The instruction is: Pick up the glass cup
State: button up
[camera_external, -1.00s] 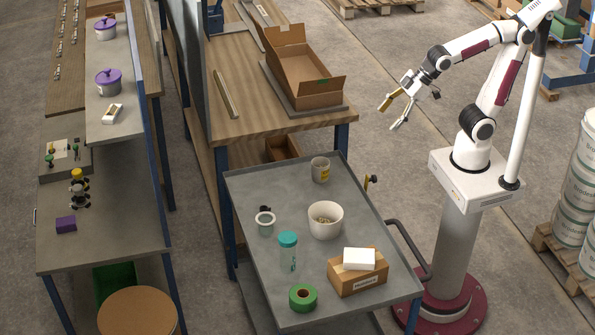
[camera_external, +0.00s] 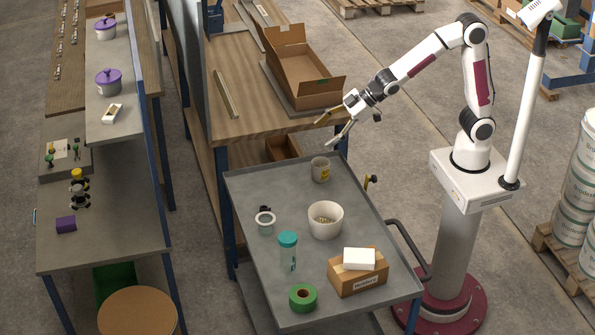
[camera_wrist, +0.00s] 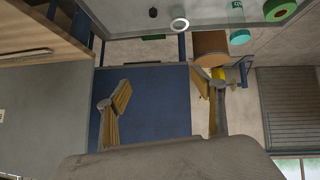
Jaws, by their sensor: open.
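A small clear glass cup (camera_external: 265,222) with a pale rim stands on the grey metal cart top at its left side. In the wrist view the glass cup (camera_wrist: 180,25) shows as a pale ring near the top edge. My gripper (camera_external: 327,133) is open and empty. It is in the air above the far end of the cart, behind the cup and to its right. In the wrist view both fingers of my gripper (camera_wrist: 161,84) are spread apart with nothing between them.
Near the cup on the cart (camera_external: 290,182) are a teal-lidded bottle (camera_external: 288,254), a white bowl (camera_external: 325,222), a grey mug (camera_external: 320,170), green tape (camera_external: 303,297) and a cardboard box (camera_external: 357,276). A wooden bench (camera_external: 235,125) with an open carton (camera_external: 305,88) stands behind.

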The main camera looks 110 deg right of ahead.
aim_at(270, 215)
jog(key=w+f+n+t+y, duration=0.1)
jog(key=w+f+t+y, duration=0.1)
jog(key=w+f, duration=1.05)
jog(key=w+f+y, duration=0.1)
jog(key=f, duration=0.3)
jog(key=w+a+f+n, duration=0.1)
jog(key=w+f, duration=0.1)
jog(key=f, duration=0.2)
jog(key=w+f+t+y, duration=0.1)
jog(key=f, duration=0.3)
jog(key=shift+w+a+f+y, duration=0.15)
jog(key=shift+w+a+y, duration=0.1)
jog(key=shift+y, duration=0.05)
jog(key=shift+a+f, duration=0.2)
jog(key=shift+f, duration=0.45)
jog(key=shift+w, duration=0.1)
jog(key=shift+x, duration=1.2)
jog(key=shift+w+a, duration=0.1)
jog(key=shift+a, duration=0.05)
jog(key=shift+w+a+f, duration=0.35)
jog(key=shift+w, duration=0.15)
jog(key=shift+w+a+f, duration=0.3)
jog(key=shift+w, duration=0.25)
jog(key=shift+x, duration=1.1)
